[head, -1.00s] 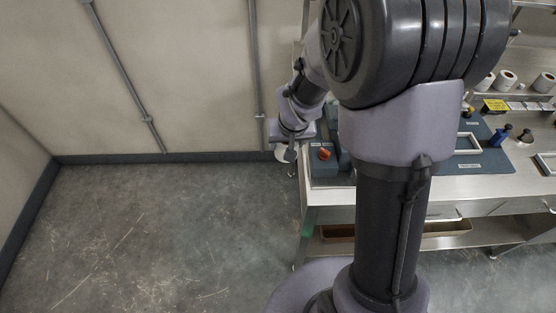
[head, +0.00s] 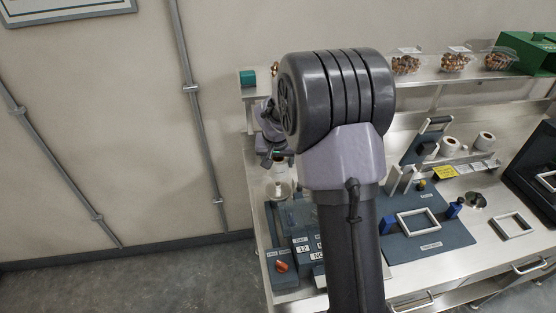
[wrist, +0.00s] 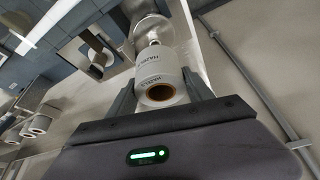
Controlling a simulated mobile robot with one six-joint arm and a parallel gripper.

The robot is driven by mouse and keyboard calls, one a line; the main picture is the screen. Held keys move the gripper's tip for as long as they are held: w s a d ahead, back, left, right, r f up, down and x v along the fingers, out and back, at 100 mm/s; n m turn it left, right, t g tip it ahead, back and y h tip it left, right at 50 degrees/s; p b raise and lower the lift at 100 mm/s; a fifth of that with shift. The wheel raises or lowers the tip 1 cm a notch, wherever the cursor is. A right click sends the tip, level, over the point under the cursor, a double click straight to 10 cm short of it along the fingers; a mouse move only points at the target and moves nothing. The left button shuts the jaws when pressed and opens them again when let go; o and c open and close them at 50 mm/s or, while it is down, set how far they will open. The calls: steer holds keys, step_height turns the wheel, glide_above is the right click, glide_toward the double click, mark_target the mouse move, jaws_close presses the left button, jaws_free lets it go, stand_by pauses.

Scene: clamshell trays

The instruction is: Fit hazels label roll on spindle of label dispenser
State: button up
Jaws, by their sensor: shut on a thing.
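A white label roll (wrist: 160,70) printed HAZELS is in my gripper (wrist: 160,88), with a finger on each side and its brown core (wrist: 160,93) facing the wrist camera. Beyond the roll in the wrist view is a pale round disc-like part (wrist: 152,28); whether it is the spindle, and whether the roll touches it, I cannot tell. In the head view my gripper (head: 275,158) is at the bench's left end, partly hidden by my arm. A whitish round piece (head: 279,190) is below it. The dark dispenser unit (head: 284,282) with a red knob is nearer, partly hidden.
Two white rolls (head: 449,146) (head: 483,141) stand at the back of the bench. A blue mat (head: 445,238) holds a white frame and blue posts. The shelf (head: 440,70) carries clear tubs and a green box. The wall is close on the left.

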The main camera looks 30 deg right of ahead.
mark_target(278, 183)
step_height(278, 183, down, 3)
steer(key=shift+s+f+b, duration=0.1)
steer(key=shift+f+b, duration=0.05)
steer(key=shift+b, duration=0.8)
step_height(278, 183, down, 5)
steer(key=b, duration=0.4)
steer(key=shift+b, duration=0.3)
steer(key=o, duration=1.5)
steer(key=shift+r+p, duration=1.75)
steer(key=shift+r, duration=1)
steer(key=shift+f, duration=0.1)
